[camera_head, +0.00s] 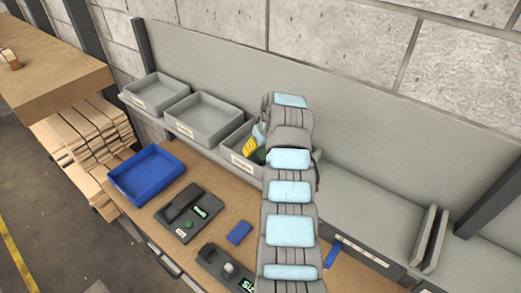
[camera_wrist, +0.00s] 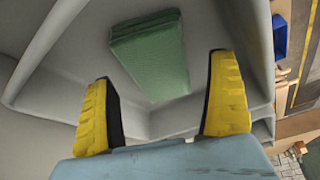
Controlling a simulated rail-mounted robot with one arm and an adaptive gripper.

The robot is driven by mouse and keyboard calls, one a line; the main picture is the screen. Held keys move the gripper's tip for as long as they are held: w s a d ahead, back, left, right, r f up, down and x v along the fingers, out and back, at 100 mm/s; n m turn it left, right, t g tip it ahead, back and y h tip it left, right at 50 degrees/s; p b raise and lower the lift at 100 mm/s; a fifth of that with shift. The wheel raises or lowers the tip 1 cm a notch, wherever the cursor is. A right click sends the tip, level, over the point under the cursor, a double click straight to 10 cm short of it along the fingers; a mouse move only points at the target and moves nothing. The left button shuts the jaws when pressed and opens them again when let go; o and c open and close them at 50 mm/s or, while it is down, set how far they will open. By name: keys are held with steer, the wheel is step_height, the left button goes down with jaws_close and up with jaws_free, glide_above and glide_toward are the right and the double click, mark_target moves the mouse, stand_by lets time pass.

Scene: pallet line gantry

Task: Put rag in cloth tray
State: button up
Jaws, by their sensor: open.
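A folded green rag (camera_wrist: 150,55) lies on the floor of a grey tray in the wrist view. That tray (camera_head: 240,170) is the third grey bin on the shelf in the head view, with a label too small to read. A bit of green (camera_head: 259,156) shows inside it. My gripper (camera_wrist: 162,66) is open, its yellow fingers spread wide below the rag in the wrist view and apart from it. One yellow finger (camera_head: 249,147) shows inside the tray in the head view; my arm hides the tray's right part.
Two empty grey bins (camera_head: 154,91) (camera_head: 205,119) stand left of this tray. A blue bin (camera_head: 147,175), a dark device (camera_head: 188,212) and a small blue block (camera_head: 239,233) are on the bench below. The shelf to the right is clear up to grey upright dividers (camera_head: 430,240).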

steer(key=b+v, duration=0.2)
steer(key=v, duration=0.8)
steer(key=shift+r, duration=0.15)
steer(key=shift+s, duration=0.1)
